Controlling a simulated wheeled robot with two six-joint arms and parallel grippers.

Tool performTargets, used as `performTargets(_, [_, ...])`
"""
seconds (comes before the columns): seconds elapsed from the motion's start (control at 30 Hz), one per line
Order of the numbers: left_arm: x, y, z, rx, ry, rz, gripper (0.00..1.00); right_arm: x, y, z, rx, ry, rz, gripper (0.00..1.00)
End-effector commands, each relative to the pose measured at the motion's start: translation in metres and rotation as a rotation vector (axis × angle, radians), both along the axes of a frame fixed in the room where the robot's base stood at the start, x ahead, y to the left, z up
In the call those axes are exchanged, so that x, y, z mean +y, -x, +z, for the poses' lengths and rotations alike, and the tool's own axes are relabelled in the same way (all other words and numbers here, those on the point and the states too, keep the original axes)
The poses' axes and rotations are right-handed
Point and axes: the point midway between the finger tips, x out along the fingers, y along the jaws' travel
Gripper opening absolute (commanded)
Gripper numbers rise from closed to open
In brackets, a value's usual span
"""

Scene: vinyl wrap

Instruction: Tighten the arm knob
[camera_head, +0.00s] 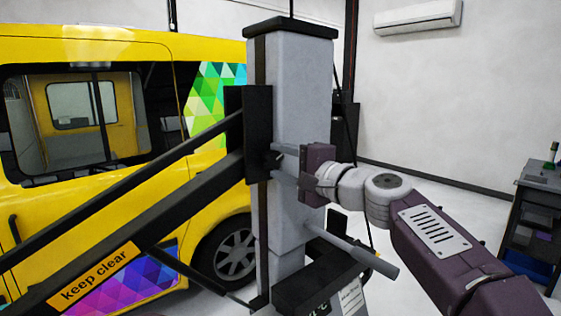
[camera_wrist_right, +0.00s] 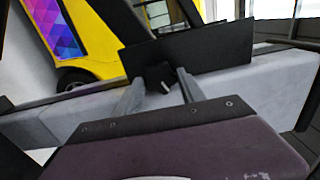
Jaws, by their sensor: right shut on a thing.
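The arm knob (camera_head: 271,158) is a small black piece on the black bracket plate (camera_head: 257,120) of the grey lift column (camera_head: 303,90). It also shows in the right wrist view (camera_wrist_right: 159,78), in front of the dark plate. My right gripper (camera_head: 275,161) comes in from the right, with its two grey fingers on either side of the knob. It is shut on the knob, which the fingers partly hide in the head view. The right wrist view also shows the fingers (camera_wrist_right: 158,88) reaching to the plate. My left gripper is not in view.
Black lift arms, one with a "keep clear" label (camera_head: 96,277), slope down left from the column. A grey rod (camera_head: 350,249) sticks out below my right gripper. A yellow van (camera_head: 200,48) stands behind. A dark shelf (camera_head: 533,220) stands at right, with clear floor before it.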

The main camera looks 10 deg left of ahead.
Motion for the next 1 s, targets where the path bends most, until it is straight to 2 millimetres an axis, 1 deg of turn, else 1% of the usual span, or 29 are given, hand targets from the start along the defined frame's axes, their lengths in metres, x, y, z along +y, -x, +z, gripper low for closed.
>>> performTargets(0.2, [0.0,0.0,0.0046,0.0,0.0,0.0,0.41,-0.0006,-0.0006,0.0001,0.139,-0.106,-0.002,0.06])
performTargets(0.5, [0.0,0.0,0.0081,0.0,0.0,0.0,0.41,-0.0005,-0.0008,-0.0007,0.272,-0.209,-0.003,0.06])
performTargets(0.73, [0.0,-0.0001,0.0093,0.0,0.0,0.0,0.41,-0.0004,-0.0008,-0.0014,0.32,-0.245,-0.002,0.06])
performTargets(1.0, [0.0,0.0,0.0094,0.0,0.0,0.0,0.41,-0.0002,-0.0009,-0.0022,0.334,-0.256,-0.002,0.06])
